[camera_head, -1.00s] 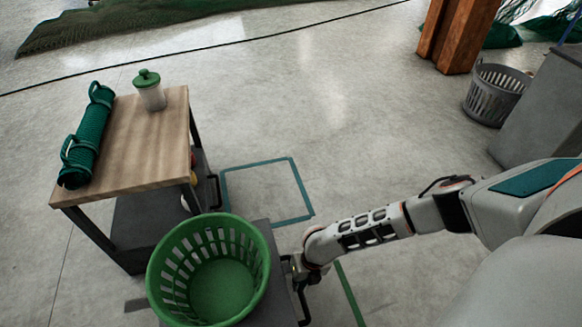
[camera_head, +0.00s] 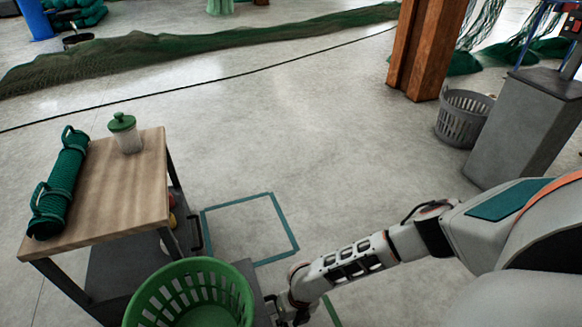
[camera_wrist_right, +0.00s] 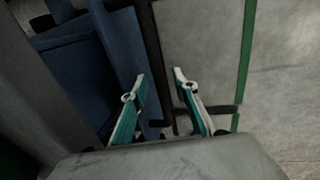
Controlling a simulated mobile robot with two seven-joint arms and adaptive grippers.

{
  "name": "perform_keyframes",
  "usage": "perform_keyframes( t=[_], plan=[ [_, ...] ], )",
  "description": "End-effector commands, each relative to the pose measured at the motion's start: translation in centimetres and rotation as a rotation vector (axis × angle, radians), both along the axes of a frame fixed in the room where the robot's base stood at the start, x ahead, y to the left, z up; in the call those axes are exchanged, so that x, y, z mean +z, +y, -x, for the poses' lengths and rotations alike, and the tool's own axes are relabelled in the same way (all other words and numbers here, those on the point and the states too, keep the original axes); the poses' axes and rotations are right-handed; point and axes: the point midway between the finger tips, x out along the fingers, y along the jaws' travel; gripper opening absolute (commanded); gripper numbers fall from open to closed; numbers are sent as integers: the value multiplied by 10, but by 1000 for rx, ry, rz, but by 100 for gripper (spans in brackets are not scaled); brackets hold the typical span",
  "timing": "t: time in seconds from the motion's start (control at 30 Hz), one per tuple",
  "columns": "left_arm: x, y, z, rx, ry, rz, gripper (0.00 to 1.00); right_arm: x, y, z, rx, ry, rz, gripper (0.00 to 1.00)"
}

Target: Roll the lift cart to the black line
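The lift cart (camera_head: 259,290) is at the bottom of the head view, a dark low platform mostly hidden under a green basket (camera_head: 190,295) and cut off by the frame edge. The black line (camera_head: 215,77) is a thin dark stripe across the floor beyond it, well apart from the cart. My right gripper (camera_head: 280,309) is at the cart's right side. In the right wrist view its fingers (camera_wrist_right: 160,75) are apart, with a dark bar (camera_wrist_right: 153,55) showing between them; I cannot tell whether they touch it. My left gripper is out of view.
A wood-topped trolley (camera_head: 120,205) with a green net roll (camera_head: 60,185) and a lidded jar (camera_head: 125,133) stands left of the cart. A teal floor rectangle (camera_head: 245,199) lies ahead. A grey basket (camera_head: 462,118) and orange post (camera_head: 425,50) stand right. Middle floor is clear.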

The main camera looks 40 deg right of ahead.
Motion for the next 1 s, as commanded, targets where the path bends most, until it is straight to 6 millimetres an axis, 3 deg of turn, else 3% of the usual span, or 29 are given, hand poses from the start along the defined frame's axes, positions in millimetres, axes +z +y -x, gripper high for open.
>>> perform_keyframes(
  t=[0.6, 1.0],
  plan=[
    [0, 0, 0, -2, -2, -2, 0, 100, -18, 7, 0, -1, -2, 29],
    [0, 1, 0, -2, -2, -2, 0, 113, -20, 9, 0, 1, -1, 29]
  ],
)
